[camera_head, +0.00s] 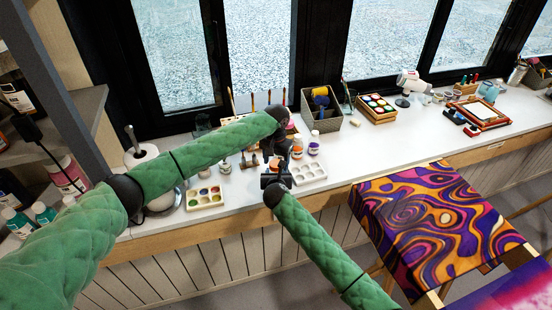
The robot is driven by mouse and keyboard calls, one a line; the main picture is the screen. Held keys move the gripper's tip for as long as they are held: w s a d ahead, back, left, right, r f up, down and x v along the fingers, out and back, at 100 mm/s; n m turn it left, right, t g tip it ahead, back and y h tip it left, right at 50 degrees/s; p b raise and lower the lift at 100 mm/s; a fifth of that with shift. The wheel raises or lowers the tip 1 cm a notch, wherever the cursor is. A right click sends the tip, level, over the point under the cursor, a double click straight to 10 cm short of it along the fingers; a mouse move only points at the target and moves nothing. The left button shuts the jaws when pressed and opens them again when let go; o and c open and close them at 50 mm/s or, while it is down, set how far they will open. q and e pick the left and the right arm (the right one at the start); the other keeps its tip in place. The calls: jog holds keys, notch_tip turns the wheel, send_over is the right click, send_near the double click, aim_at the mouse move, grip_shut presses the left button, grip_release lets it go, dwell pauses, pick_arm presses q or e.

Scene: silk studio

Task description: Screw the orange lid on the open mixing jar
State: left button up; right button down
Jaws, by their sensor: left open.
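My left gripper (268,154) is open and hangs over the counter, left of two small bottles. One is an orange-and-white bottle (297,147). The other has an orange cap (315,134) and a white body with a purple label. My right gripper (275,170) is just below the left one, near the counter's front edge. Its fingers are dark and small, so I cannot tell whether it is open or holds anything. I cannot make out the open mixing jar or a loose orange lid; the grippers cover part of that area.
A grey basket (322,113) stands behind the bottles. A paper-towel holder (140,155) is at left. A patterned silk (425,220) is stretched at right.

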pick_arm(q)
jog(key=c, duration=1)
jog(key=o, duration=1.1)
jog(key=shift+r, duration=2.25)
jog(key=shift+o, duration=0.3)
jog(key=o, duration=0.5)
